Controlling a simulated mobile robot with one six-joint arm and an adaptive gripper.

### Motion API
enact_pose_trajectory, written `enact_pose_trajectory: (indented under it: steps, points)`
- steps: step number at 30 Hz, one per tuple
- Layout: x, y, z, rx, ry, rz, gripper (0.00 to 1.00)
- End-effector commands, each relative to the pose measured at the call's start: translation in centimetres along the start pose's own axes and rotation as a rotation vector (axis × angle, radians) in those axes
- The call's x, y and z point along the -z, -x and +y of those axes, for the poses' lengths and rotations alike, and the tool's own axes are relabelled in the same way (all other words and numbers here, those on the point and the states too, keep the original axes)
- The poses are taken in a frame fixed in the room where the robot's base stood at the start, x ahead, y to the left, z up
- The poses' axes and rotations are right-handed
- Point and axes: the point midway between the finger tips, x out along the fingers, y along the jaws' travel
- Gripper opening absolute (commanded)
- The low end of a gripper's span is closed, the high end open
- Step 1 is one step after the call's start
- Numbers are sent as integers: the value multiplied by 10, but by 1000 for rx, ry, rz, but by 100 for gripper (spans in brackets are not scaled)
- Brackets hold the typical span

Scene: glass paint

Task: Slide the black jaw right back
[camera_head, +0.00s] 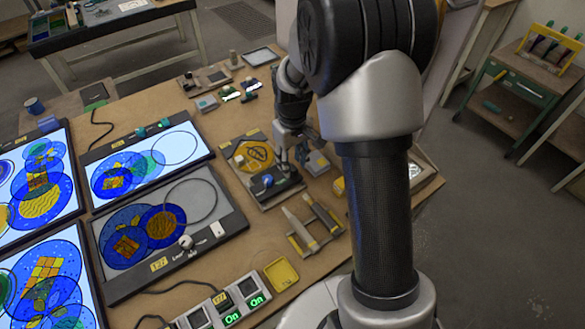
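A flat fixture (238,180) lies on the table at the picture's centre, with a yellow disc (252,155) in it and a dark block with a blue knob (268,181) at its front. This dark block may be the black jaw, but it is too small to be sure. My gripper (283,163) points down over the fixture's right side, just right of the disc and close above the dark block. I cannot tell whether it touches the block. Its fingers are small and partly merge with the dark parts, so their opening is unclear.
Lit panels with coloured glass discs (150,160) fill the left. A grey panel (225,222) stands in front of them. Wooden-handled tools (300,230), a yellow dish (282,274) and a switch box (222,305) lie nearer. Small blocks (207,103) stand behind. My arm hides the table's right part.

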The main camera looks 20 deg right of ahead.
Motion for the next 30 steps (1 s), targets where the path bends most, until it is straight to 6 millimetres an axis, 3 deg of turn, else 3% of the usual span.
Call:
enact_pose_trajectory:
  steps: [6,15,30]
  points:
    - [0,-19,0,0,0,0,37]
    - [0,-20,0,0,0,0,37]
    - [0,-20,0,0,0,0,3]
